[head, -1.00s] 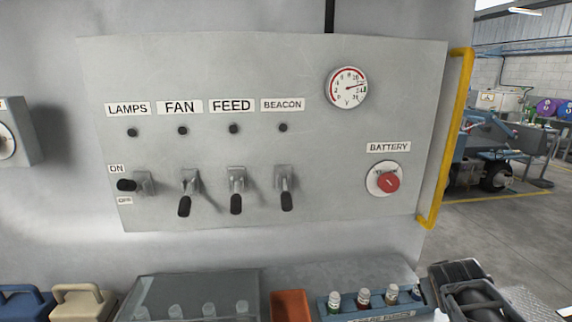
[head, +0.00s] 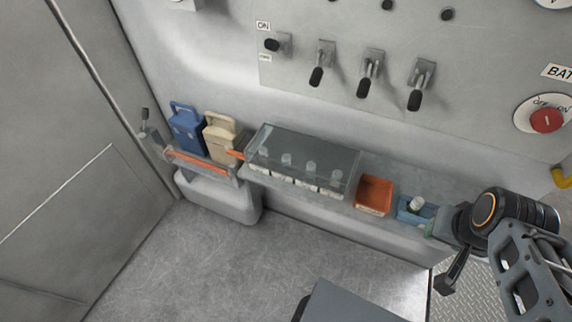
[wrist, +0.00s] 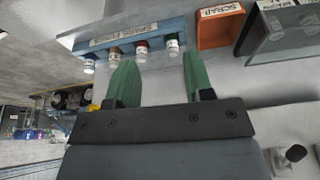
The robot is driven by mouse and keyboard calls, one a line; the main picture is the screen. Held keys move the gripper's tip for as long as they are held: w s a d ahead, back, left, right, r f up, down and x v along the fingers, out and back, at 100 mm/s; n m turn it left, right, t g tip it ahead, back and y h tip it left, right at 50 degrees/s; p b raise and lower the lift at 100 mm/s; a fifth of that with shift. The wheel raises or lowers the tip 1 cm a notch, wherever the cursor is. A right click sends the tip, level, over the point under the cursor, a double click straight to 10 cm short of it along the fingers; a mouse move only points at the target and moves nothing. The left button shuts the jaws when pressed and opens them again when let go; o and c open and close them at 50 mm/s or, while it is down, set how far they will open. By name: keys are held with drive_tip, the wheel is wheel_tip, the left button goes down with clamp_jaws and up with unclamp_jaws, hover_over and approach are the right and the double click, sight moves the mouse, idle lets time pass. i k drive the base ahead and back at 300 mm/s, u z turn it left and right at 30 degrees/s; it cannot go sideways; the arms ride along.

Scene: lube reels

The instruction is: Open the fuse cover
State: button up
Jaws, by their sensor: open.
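The fuse cover (head: 310,148) is a smoky see-through lid on the ledge below the switch panel. It looks shut, with several pale fuses showing under it. An orange-red tab (head: 236,154) sticks out at its left end. A corner of the cover also shows at the top right of the wrist view (wrist: 283,40). My gripper (wrist: 160,62) is open and empty, its two green fingers apart. In the head view it is at the right, mostly hidden by my wrist, well to the right of the cover.
An orange scrap bin (head: 374,194) and a blue spare fuse rack (head: 404,214) stand between the cover and my gripper. Blue (head: 186,132) and cream (head: 219,140) handled blocks stand left of the cover. Switch levers (head: 368,80) project above. Space in front of the ledge is clear.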

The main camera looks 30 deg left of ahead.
sight(244, 156)
drive_tip(key=u, duration=1.8)
drive_tip(key=i, duration=0.85)
drive_tip(key=u, duration=0.55)
